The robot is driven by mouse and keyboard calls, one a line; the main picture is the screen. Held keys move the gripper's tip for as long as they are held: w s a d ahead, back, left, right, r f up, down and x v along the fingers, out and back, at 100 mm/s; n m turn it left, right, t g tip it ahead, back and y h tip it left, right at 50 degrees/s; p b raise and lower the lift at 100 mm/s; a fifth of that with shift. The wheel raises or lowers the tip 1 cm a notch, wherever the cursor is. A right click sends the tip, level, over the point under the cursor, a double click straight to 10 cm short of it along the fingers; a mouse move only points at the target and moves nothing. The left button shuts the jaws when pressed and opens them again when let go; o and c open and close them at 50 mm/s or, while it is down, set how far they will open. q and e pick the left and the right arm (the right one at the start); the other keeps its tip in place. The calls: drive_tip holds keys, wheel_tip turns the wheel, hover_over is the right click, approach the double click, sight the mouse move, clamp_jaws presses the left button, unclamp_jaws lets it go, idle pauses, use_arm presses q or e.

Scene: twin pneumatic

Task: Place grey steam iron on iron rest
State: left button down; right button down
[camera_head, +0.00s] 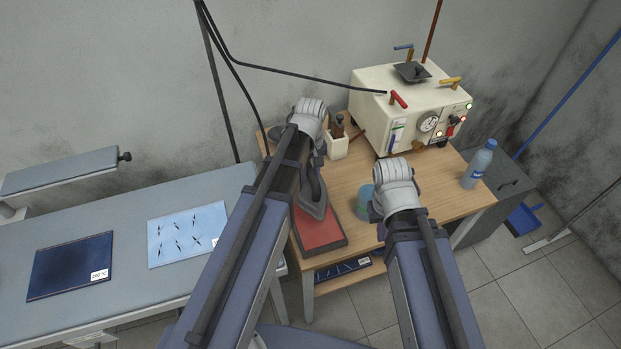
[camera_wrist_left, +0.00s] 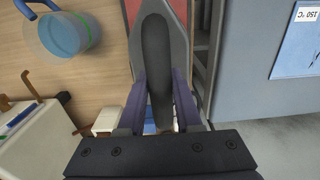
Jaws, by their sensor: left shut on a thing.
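The grey steam iron (camera_head: 315,205) is over the red iron rest (camera_head: 320,232) on the wooden table. In the left wrist view, my left gripper (camera_wrist_left: 160,105) is shut on the dark handle (camera_wrist_left: 158,60) of the iron, one finger on each side. The red rest (camera_wrist_left: 131,12) shows beside the iron's pointed end there. I cannot tell whether the iron touches the rest. My left arm hides part of the iron in the head view. My right arm ends near a teal cup, with its gripper fingers hidden.
The teal cup (camera_head: 364,203) stands right of the rest. A cream steam generator (camera_head: 385,88) stands behind, with a bottle (camera_head: 480,163) at the right. A small white box (camera_head: 338,146) is behind the iron. The grey ironing table (camera_head: 125,220) is at left.

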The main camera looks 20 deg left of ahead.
sight(310, 189)
use_arm(q)
drive_tip(key=shift+f+b, duration=1.65)
drive_tip(key=shift+f, duration=0.45)
drive_tip(key=shift+f+b, duration=1.85)
drive_tip(key=shift+f, duration=0.2)
drive_tip(key=c, duration=0.6)
unclamp_jaws()
drive_tip(key=shift+r, duration=0.25)
